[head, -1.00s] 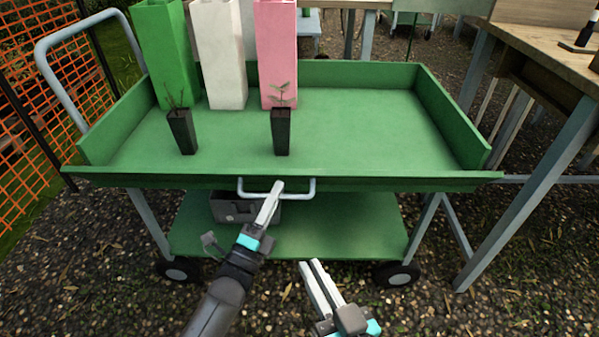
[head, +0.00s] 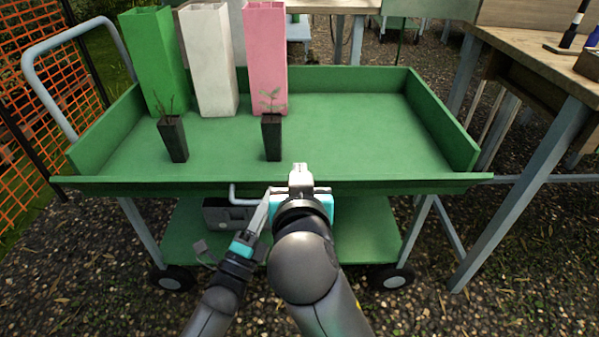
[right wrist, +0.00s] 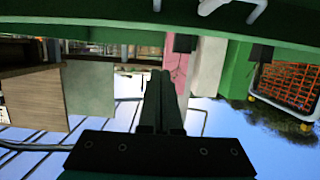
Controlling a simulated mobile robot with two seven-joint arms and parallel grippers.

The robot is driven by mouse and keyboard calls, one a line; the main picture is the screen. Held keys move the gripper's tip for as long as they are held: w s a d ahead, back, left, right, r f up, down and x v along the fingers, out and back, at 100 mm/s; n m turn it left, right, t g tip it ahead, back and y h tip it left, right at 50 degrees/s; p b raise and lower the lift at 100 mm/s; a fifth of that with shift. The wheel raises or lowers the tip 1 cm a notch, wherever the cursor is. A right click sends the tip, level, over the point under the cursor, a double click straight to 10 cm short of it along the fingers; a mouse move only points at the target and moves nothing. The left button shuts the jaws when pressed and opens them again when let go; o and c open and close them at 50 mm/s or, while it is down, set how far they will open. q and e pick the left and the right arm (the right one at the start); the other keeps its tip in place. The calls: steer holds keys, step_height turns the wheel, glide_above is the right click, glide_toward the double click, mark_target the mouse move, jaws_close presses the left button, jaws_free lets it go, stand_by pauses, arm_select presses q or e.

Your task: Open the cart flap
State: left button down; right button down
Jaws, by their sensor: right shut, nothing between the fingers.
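The green cart's front flap (head: 400,185) forms the near side of the top tray, its edge running straight across. A pale bar handle (head: 233,194) is on its outer face, partly hidden by my grippers. My left gripper (head: 262,210) is at the handle's middle, its fingertips overlapping the bar. Whether they are closed around it is unclear. My right gripper (head: 300,178) is shut and empty at the flap's edge, just right of the left gripper. Its closed fingers (right wrist: 160,100) fill the middle of the right wrist view, below the green cart edge (right wrist: 100,22).
Two black pots with seedlings (head: 172,140) (head: 271,136) and tall green (head: 155,60), white (head: 209,60) and pink (head: 265,45) containers stand on the tray. A wooden table (head: 530,75) is at right, orange fencing (head: 20,120) at left. The tray's right half is clear.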

arm_select(q)
steer(key=shift+w+r, duration=0.1)
steer(key=shift+r, duration=0.05)
arm_select(e)
steer(key=x, duration=0.9)
steer(key=shift+w+d, duration=0.1)
steer(key=shift+w, duration=0.2)
steer(key=shift+s+f, duration=0.85)
steer(key=shift+s, duration=0.2)
steer(key=shift+s+f, duration=0.35)
steer(key=shift+s, duration=0.25)
